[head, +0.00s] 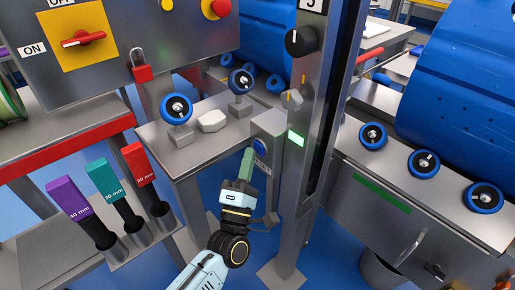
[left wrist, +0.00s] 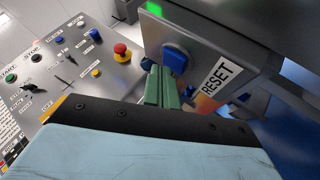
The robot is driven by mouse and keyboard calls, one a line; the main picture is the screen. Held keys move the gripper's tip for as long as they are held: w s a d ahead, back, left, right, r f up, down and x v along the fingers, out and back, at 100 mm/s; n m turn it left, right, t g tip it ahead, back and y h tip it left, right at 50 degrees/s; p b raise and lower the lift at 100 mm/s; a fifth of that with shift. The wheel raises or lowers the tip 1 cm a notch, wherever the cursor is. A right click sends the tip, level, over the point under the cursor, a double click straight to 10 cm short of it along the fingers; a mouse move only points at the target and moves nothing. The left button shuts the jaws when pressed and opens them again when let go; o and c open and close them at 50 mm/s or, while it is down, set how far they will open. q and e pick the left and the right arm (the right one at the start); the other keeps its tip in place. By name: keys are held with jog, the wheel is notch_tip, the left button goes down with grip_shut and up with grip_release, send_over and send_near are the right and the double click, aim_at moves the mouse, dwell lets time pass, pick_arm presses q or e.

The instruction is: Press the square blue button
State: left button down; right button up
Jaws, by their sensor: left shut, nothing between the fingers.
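The square blue button (left wrist: 176,58) is on a grey box with a RESET label (left wrist: 216,77) beside it. In the head view the button (head: 260,147) shows small on the box (head: 267,128) fixed to the grey post. My left gripper (head: 248,156) is shut and empty, its green fingers pointing up just left of the button. In the left wrist view its fingertips (left wrist: 160,72) are just below and left of the button. I cannot tell whether they touch it. My right gripper is not in view.
A grey post (head: 307,130) with a black knob and a lit green panel (head: 295,138) stands right of the gripper. A control panel with a red mushroom button (left wrist: 122,52) shows in the left wrist view.

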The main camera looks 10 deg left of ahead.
pick_arm(q)
jog(key=shift+s, duration=0.1)
jog(key=s+a+p, duration=0.2)
jog(key=s+a, duration=0.1)
jog(key=s, duration=0.1)
jog(key=shift+s+a, duration=0.35)
jog(key=shift+a, duration=0.05)
jog(key=shift+d, duration=0.1)
dwell(0.8)
